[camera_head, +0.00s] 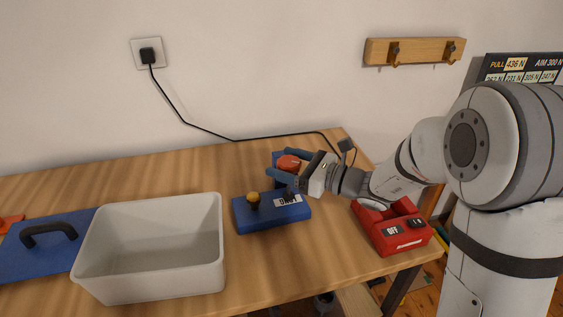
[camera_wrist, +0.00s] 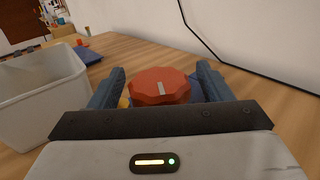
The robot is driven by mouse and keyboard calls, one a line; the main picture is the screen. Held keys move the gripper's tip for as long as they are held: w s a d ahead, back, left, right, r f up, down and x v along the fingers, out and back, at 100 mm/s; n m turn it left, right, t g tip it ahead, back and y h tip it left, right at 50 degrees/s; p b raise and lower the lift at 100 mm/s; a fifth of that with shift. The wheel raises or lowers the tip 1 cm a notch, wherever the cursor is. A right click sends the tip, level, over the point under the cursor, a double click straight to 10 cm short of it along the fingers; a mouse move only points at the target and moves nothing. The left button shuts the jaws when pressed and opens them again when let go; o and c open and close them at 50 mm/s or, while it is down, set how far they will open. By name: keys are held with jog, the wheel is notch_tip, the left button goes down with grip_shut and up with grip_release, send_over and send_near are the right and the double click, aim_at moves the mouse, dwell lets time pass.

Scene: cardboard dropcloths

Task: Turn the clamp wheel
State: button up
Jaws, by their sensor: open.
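The clamp wheel is a red knurled wheel (camera_wrist: 158,86) with a pale line across its face. In the wrist view it sits between my two blue fingers, with a gap visible on the right side. In the head view the red wheel (camera_head: 288,163) shows between the fingers of my gripper (camera_head: 276,167), in front of a blue upright block. My gripper is open around the wheel; whether a finger touches it I cannot tell. A blue base (camera_head: 270,214) with an orange-topped knob (camera_head: 253,198) and a small label stands just in front.
A light grey bin (camera_head: 152,290) stands left of the blue base. A blue board with a black handle (camera_head: 48,234) lies further left. A red box with an OFF label (camera_head: 392,228) sits at the right table edge. A black cable (camera_head: 240,139) runs along the wall behind.

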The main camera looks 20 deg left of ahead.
jog(key=shift+w+a, duration=0.1)
jog(key=shift+a, duration=0.5)
jog(key=c, duration=1)
jog(key=shift+o, duration=0.2)
jog(key=shift+f+t+b, duration=0.1)
jog(key=shift+t+b, duration=0.2)
jog(key=shift+b, duration=0.05)
jog(key=m+t+h+b, duration=0.1)
jog(key=t+b, duration=0.1)
jog(key=m+t+b, duration=0.2)
jog(key=shift+w+d+f+m+t+h, duration=0.1)
jog(key=shift+w+f+m+t+h, duration=0.1)
jog(key=shift+m+t+h, duration=0.15)
jog(key=m+t+h+b, duration=0.1)
jog(key=t+b, duration=0.1)
jog(key=shift+m+h+b, duration=0.25)
jog(key=shift+b, duration=0.1)
jog(key=shift+w+d+r+m+t+h+b, duration=0.1)
jog(key=shift+r+m+t+h+b, duration=0.05)
jog(key=shift+m+t+h+b, duration=0.45)
